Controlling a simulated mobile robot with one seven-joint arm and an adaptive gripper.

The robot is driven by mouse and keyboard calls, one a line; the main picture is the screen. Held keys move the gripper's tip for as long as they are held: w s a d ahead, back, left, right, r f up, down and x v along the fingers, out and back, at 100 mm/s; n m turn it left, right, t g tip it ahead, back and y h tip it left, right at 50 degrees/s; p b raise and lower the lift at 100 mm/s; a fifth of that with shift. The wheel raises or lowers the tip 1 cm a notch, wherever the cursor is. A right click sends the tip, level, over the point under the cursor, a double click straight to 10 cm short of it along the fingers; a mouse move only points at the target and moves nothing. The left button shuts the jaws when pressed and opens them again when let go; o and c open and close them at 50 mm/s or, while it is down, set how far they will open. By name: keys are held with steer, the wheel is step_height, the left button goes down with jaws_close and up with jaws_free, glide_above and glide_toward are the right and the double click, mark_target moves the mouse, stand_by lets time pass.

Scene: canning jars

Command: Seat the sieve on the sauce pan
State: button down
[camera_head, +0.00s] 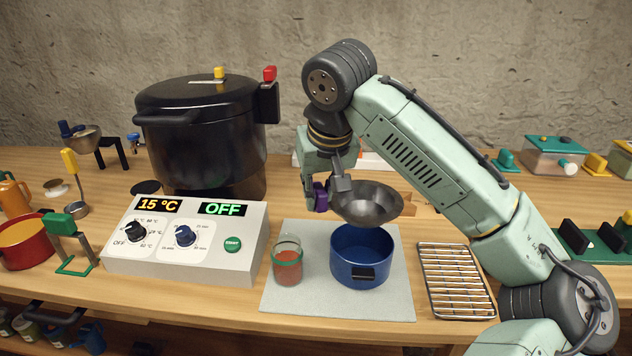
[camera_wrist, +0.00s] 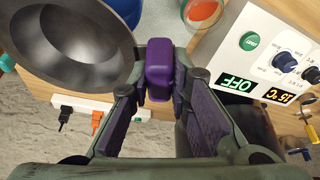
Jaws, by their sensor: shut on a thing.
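The sieve is a dark grey metal bowl (camera_head: 368,204) with a purple handle (camera_head: 320,197). My gripper (camera_head: 322,190) is shut on that handle. In the wrist view, the purple grip (camera_wrist: 158,70) sits between the fingertips of my gripper (camera_wrist: 158,85), and the sieve bowl (camera_wrist: 72,38) fills the upper left. The blue sauce pan (camera_head: 362,268) stands on a grey mat (camera_head: 310,305). The bowl hangs above the pan's far side and looks apart from the rim. The pan's far rim is partly hidden behind the bowl.
A jar (camera_head: 287,262) with red content stands left of the pan. A white control box (camera_head: 185,240) is farther left, with a large black canner (camera_head: 205,135) behind it. A wire rack (camera_head: 455,280) lies to the right. The mat's front is clear.

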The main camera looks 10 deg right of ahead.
steer(key=shift+s, duration=0.25)
steer(key=shift+f, duration=0.25)
steer(key=shift+f+b, duration=1.7)
steer(key=shift+f, duration=1)
steer(key=shift+f+b, duration=0.7)
steer(key=shift+f, duration=1.2)
steer(key=c, duration=1.4)
jaws_free()
steer(key=v, duration=1.2)
